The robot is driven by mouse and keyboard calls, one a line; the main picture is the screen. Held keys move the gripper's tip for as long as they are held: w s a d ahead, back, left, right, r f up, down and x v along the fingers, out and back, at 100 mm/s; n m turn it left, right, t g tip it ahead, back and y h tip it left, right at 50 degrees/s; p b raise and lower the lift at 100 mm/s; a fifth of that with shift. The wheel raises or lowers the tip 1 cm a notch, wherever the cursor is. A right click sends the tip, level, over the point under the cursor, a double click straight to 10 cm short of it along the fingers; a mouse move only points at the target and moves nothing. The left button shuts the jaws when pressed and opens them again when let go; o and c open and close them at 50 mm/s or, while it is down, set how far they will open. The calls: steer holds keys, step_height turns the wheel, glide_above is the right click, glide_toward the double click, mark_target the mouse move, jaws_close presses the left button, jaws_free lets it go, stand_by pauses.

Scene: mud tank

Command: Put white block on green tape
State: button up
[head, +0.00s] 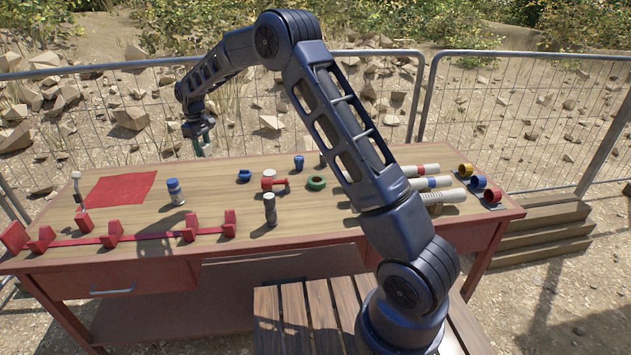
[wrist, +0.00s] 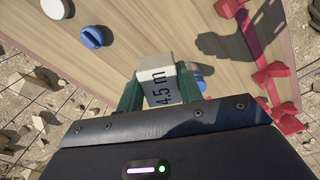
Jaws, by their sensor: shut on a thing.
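My gripper (head: 200,147) hangs above the far edge of the table, left of the middle, in the head view. In the wrist view its green fingers (wrist: 159,88) are shut on the white block (wrist: 157,79), which has "4.5 m" printed on its side. In the head view I cannot make out the block clearly. The green tape (head: 316,183) is a ring lying flat on the table, right of the middle and well to the right of my gripper. The green tape is not visible in the wrist view.
A red rack (head: 130,237) runs along the front left. Pale tubes lie at right.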

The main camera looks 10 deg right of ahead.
steer(key=w+d+r+m, duration=0.1)
steer(key=w+d+m, duration=0.2)
steer(key=d, duration=0.8)
steer(key=w+d+m, duration=0.3)
steer(key=d, duration=0.8)
steer(key=m, duration=0.6)
glide_above(317, 180)
step_height(317, 180, down, 19)
steer(key=shift+f, duration=0.1)
steer(key=shift+f, duration=0.1)
steer(key=o, duration=0.8)
steer(key=shift+o, duration=0.9)
